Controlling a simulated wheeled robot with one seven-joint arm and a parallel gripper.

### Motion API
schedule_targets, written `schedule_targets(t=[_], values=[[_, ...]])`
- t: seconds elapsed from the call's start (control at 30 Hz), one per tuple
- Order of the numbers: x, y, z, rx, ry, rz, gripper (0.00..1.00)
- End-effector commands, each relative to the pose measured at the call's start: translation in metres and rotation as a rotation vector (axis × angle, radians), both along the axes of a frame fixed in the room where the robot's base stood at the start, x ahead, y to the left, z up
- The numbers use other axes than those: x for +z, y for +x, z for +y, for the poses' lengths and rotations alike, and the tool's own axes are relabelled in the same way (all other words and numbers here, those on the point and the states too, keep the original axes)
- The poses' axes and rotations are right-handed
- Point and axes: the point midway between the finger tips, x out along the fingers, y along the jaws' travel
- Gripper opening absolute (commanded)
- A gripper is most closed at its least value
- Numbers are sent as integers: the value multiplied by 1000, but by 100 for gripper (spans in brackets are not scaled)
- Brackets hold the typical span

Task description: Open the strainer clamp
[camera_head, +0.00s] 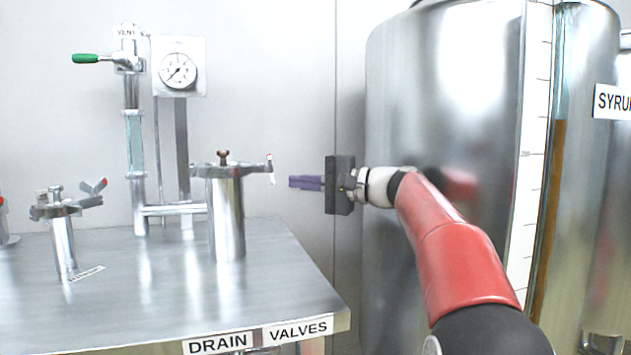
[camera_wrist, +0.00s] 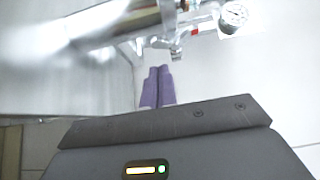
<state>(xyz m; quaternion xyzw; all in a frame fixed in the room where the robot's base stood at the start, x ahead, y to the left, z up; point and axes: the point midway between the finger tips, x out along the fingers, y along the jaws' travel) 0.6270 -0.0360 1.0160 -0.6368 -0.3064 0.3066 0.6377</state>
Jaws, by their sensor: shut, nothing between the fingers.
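A steel strainer canister (camera_head: 226,215) stands upright on the metal bench, with a flat lid and a brown knob on top. Its clamp lever (camera_head: 270,168), with a red tip, hangs at the right side of the lid. In the wrist view the canister (camera_wrist: 115,25) lies across the upper left, and the clamp (camera_wrist: 177,46) shows just beyond my fingers. My gripper (camera_head: 291,183) has purple fingers pressed together, empty, pointing left. It is a little right of the clamp lever and slightly lower in the picture. The fingers also show in the wrist view (camera_wrist: 158,72). I cannot tell whether they touch the lever.
Behind are a pipe with a green-handled vent valve (camera_head: 100,60) and a pressure gauge (camera_head: 178,71). A large steel tank (camera_head: 440,90) stands at right. The bench's front right is clear.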

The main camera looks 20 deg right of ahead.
Motion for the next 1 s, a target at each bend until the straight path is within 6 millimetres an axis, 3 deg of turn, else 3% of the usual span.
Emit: schedule_targets(t=[0.1, 0.33, 0.77, 1.0], values=[[1, 13, 17, 3, 0, 0, 0], [1, 27, 34, 1, -1, 0, 0], [0, 28, 36, -2, -1, 0, 0], [-3, 18, 38, -52, -3, -2, 0]])
